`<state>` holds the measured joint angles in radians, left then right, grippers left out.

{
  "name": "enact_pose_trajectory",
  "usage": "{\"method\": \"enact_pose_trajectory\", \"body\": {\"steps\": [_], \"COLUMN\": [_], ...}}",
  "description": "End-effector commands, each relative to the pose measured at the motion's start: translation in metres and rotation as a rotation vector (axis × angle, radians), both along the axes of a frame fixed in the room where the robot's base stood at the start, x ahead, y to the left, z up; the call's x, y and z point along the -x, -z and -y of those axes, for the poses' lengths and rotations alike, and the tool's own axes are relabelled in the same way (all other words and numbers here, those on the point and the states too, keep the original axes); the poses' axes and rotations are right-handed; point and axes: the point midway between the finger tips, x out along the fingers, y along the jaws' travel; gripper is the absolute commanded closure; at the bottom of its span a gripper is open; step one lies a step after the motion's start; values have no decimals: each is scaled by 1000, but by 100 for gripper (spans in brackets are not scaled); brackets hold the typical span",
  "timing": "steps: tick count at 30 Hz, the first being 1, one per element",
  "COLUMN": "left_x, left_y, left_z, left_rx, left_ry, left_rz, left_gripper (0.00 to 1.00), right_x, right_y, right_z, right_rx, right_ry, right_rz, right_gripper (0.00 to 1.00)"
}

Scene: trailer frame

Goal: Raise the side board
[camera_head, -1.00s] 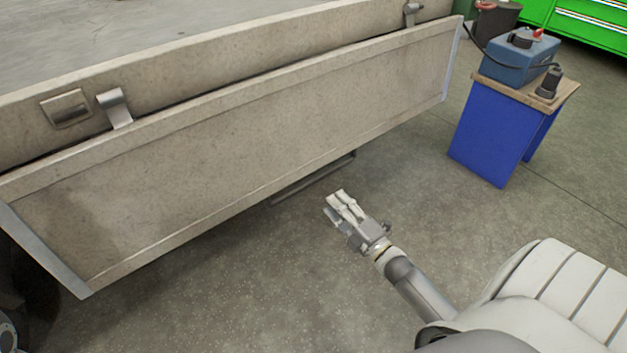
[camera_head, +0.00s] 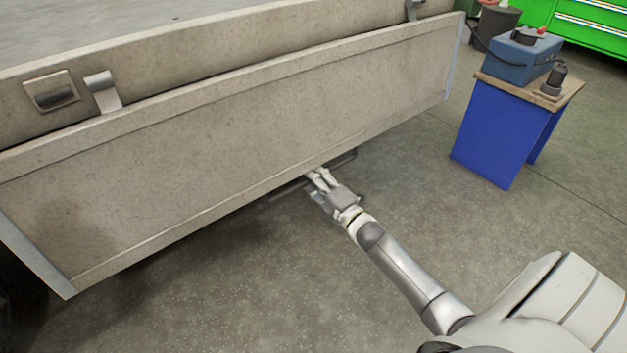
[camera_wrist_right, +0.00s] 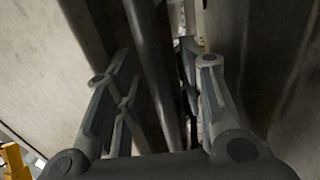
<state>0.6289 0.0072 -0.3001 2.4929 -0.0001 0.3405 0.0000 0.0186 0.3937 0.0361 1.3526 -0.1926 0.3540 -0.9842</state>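The side board (camera_head: 250,130) is a long beige-grey panel with a raised rim. It hangs down along the trailer's side. My right gripper (camera_head: 316,178) is at the board's lower edge, near the middle of its length, with the fingertips partly hidden at the edge. In the right wrist view the gripper (camera_wrist_right: 160,85) has its two fingers apart. A dark bar-like strip runs between them, and a pale panel face lies to the left. I cannot tell whether the fingers touch the board. My left gripper is out of view.
The trailer bed edge (camera_head: 200,62) above the board carries metal latches (camera_head: 103,90). A dark metal bar (camera_head: 342,159) shows under the board. A blue stand (camera_head: 497,130) with a blue device (camera_head: 524,58) is at right. The floor between is clear.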

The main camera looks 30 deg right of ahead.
Motion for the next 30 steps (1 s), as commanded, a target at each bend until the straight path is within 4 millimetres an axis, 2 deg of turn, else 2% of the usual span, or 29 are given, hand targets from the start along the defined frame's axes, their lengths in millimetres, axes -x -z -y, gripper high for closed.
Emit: {"method": "enact_pose_trajectory", "body": {"steps": [5,12,14,28,30], "left_x": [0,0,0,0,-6], "left_y": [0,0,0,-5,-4], "left_z": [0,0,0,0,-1], "left_rx": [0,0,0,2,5], "left_ry": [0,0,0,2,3], "left_rz": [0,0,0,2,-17], "left_gripper": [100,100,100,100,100], "right_x": [0,0,0,3,6], "right_y": [0,0,0,-2,-4], "right_z": [0,0,0,0,1], "right_rx": [0,0,0,1,0], "right_ry": [0,0,0,0,0], "right_rz": [0,0,0,-10,-17], "right_gripper": [63,94,100,100,100]}}
